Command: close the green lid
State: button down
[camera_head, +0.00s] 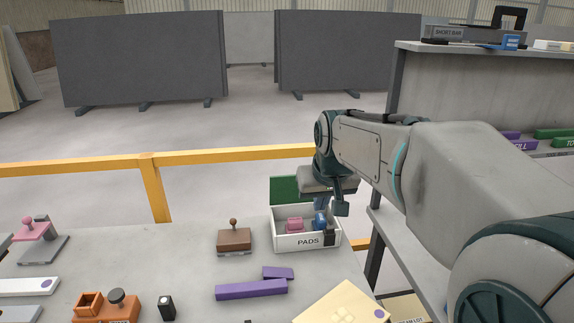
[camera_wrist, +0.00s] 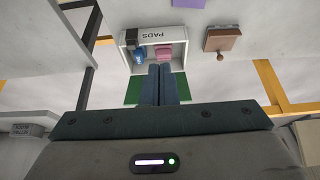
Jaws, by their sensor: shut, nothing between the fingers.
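The green lid (camera_head: 284,189) stands open at the back edge of a white box (camera_head: 295,243) marked PADS. In the wrist view the lid (camera_wrist: 132,92) shows on both sides of my fingers, which hide its middle. A pink item (camera_head: 295,224) and a blue item (camera_head: 320,219) lie in the open box. My gripper (camera_wrist: 159,68) is shut and empty, with its fingers side by side over the lid and the back of the box. I cannot tell whether they touch the lid.
A brown block with a knob (camera_head: 234,240) stands left of the box, and purple bars (camera_head: 251,289) lie in front. A yellow rail (camera_head: 230,156) runs behind the slab. A grey shelf unit (camera_head: 480,80) stands to the right. The slab between the brown block and the pink-handled tool (camera_head: 32,230) is clear.

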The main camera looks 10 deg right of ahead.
jog(key=w+d+t, duration=0.2)
jog(key=w+t, duration=0.1)
jog(key=w, duration=2.8)
jog(key=p+x, duration=0.2)
jog(key=x, duration=0.8)
jog(key=shift+w+d+f, duration=0.1)
jog(key=shift+d+f, duration=0.05)
jog(key=shift+f, duration=0.15)
jog(key=shift+s+f, duration=0.15)
jog(key=shift+s, duration=1)
jog(key=shift+s+f, duration=0.45)
jog(key=shift+s, duration=0.35)
